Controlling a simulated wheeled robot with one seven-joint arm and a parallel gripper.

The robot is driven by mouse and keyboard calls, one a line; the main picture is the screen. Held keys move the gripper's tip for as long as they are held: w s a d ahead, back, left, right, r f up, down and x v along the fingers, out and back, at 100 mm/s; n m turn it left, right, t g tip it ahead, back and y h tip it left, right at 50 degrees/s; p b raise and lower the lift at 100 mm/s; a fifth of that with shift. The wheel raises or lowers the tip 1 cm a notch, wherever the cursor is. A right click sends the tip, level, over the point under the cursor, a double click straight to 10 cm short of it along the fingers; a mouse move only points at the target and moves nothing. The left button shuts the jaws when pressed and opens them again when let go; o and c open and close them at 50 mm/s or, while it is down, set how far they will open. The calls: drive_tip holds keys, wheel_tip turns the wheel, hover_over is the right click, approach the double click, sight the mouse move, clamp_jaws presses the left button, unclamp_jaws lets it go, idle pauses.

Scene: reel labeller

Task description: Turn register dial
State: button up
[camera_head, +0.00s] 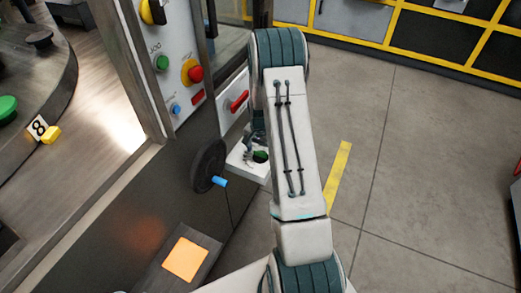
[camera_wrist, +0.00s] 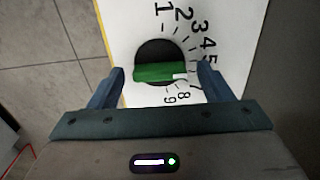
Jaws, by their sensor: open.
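The register dial (camera_wrist: 158,55) is a round black disc with a green grip bar (camera_wrist: 155,73) across it, on a white panel (camera_wrist: 125,22) with numbers around it. A white mark at the bar's right end points roughly toward the 7. In the wrist view my gripper (camera_wrist: 160,84) is open, with one finger beyond each end of the bar and visible gaps on both sides. In the head view the dial (camera_head: 261,156) shows partly behind my arm, and my gripper is mostly hidden there.
A black handwheel (camera_head: 208,165) with a blue handle (camera_head: 220,181) stands just left of the dial. A control panel (camera_head: 165,40) with a red button (camera_head: 195,74) and a red switch (camera_head: 239,101) are close above. Open floor (camera_head: 410,190) lies to the right.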

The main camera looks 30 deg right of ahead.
drive_tip(key=shift+c, duration=0.3)
drive_tip(key=c, duration=0.9)
drive_tip(key=shift+f+n+b, duration=0.1)
drive_tip(key=shift+n+b, duration=0.2)
drive_tip(key=shift+n, duration=0.1)
drive_tip(key=n+b, duration=0.2)
drive_tip(key=n, duration=0.2)
drive_tip(key=shift+n, duration=0.3)
drive_tip(key=n+b, duration=0.1)
drive_tip(key=n, duration=0.5)
drive_tip(key=shift+w+b, duration=0.1)
drive_tip(key=shift+b, duration=0.3)
drive_tip(key=shift+n, duration=0.3)
drive_tip(key=o, duration=1)
drive_tip(key=shift+a, duration=0.1)
drive_tip(key=shift+c, duration=0.2)
